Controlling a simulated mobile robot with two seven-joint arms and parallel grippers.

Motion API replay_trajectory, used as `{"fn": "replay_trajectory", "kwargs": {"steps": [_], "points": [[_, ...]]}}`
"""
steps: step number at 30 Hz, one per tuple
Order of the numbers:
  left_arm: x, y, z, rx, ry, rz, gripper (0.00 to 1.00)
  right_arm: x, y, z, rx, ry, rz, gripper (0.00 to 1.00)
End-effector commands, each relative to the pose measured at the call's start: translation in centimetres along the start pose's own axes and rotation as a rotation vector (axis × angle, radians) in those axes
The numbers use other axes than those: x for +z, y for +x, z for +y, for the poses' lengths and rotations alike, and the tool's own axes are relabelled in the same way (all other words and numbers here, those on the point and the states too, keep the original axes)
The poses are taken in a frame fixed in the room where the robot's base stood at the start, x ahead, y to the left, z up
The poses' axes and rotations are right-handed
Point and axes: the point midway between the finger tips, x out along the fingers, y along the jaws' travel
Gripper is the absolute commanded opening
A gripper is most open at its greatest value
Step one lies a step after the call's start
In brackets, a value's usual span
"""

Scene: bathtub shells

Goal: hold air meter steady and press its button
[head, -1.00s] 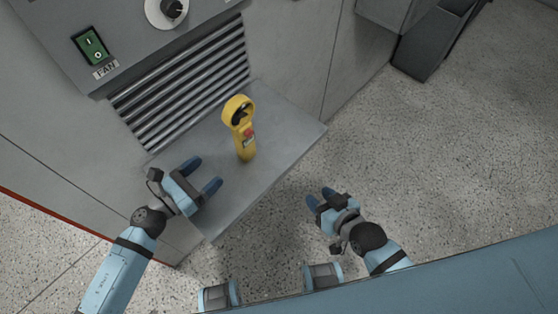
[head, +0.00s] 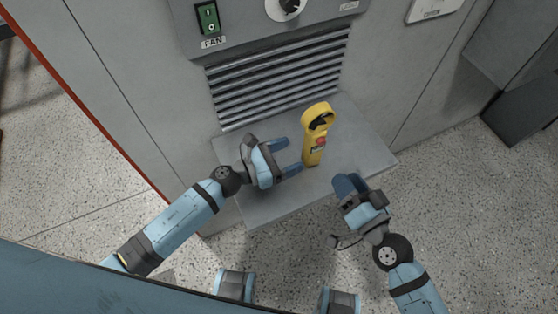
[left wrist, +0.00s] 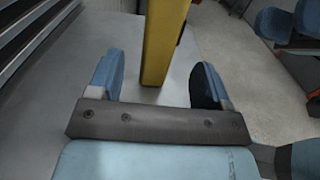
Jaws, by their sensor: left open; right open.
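The yellow air meter (head: 314,157) stands upright on the grey shelf (head: 262,208), with a round ring head at its top. Its red button (head: 321,142) is on the front, above a small display. My left gripper (head: 290,156) is open just left of the meter, its fingers pointing at it. In the left wrist view the meter's handle (left wrist: 164,45) stands just beyond and between the open fingertips, not gripped. My right gripper (head: 350,184) is near the shelf's front right edge, below and right of the meter, apart from it. Its finger gap is hard to see.
Behind the shelf is a grey cabinet with a louvred vent (head: 280,85), a green FAN switch (head: 208,18) and a dial (head: 285,6). A dark box (head: 520,108) is at the far right. The speckled floor is open right of the shelf.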

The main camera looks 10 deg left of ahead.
Motion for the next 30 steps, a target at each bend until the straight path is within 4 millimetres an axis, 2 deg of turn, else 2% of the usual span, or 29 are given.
{"fn": "replay_trajectory", "kwargs": {"steps": [1,6,12,17,25,26,30], "points": [[0.1,1.2,0.0,0.000,0.000,-0.002,0.72,0.0,0.0,0.0,0.000,0.000,0.000,0.43],[0.1,4.3,0.1,0.000,0.000,-0.002,0.72,0.0,0.0,0.0,0.000,0.000,0.000,0.43],[0.0,6.8,0.0,-0.001,-0.001,-0.001,0.72,0.0,0.0,0.0,0.000,0.000,0.000,0.43],[0.0,7.7,0.0,0.000,-0.001,0.000,0.72,0.0,0.0,0.0,0.000,0.000,0.000,0.43],[0.0,7.8,0.0,0.000,0.000,0.001,0.72,0.0,0.0,0.0,0.000,-0.001,0.000,0.43],[0.0,7.8,0.0,0.000,0.000,0.000,0.68,0.0,0.0,0.0,0.000,-0.001,0.000,0.43],[0.0,7.8,0.0,0.000,-0.001,0.000,0.36,0.0,0.0,0.0,0.000,-0.001,0.000,0.43]]}}
